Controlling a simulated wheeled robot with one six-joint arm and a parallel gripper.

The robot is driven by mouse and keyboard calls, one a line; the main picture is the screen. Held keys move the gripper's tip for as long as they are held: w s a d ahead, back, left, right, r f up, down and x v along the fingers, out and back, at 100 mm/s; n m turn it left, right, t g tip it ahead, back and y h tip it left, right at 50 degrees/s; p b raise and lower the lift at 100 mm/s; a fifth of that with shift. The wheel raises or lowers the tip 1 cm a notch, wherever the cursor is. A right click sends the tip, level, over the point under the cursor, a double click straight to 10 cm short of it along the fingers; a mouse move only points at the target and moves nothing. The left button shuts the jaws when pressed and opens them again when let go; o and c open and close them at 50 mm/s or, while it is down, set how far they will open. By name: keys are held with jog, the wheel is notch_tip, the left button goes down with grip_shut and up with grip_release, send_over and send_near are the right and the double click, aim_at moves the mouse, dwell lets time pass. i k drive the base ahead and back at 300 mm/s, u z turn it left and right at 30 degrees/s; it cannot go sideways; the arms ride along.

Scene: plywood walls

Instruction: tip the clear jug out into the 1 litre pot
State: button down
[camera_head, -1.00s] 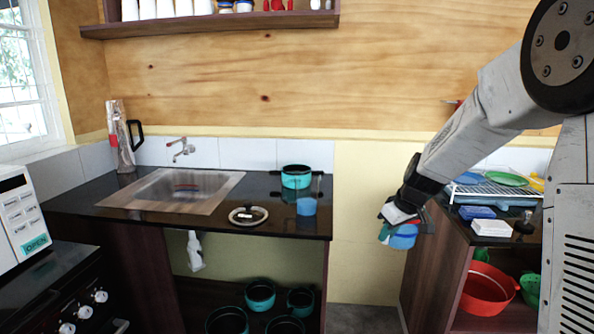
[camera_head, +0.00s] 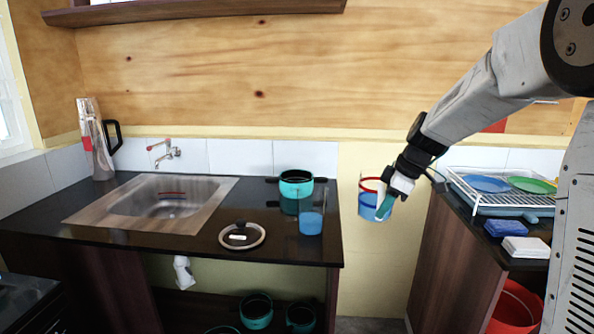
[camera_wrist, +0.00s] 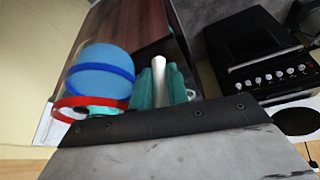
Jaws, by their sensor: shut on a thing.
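My gripper (camera_head: 389,201) is shut on a clear jug (camera_head: 367,211) with a red rim and blue inside. The jug is in the air, right of the dark counter, roughly upright. In the wrist view my gripper's teal fingers (camera_wrist: 162,86) close on a white part, apparently the handle. The jug's blue and red bands (camera_wrist: 97,76) show beside them. A teal pot (camera_head: 296,190) with dark handles, apparently the 1 litre pot, stands open on the counter's right part. Its inside is hardly visible.
A clear container with blue inside (camera_head: 311,223) stands in front of the pot. A glass lid (camera_head: 242,236) lies nearby. The sink (camera_head: 165,200) and a tall flask (camera_head: 95,140) are left. A dish rack (camera_head: 510,205) stands right. A gap separates the counters.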

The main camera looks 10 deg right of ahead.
aim_at(296, 184)
jog(key=u, duration=0.05)
jog(key=i, duration=1.4)
jog(key=z, duration=0.05)
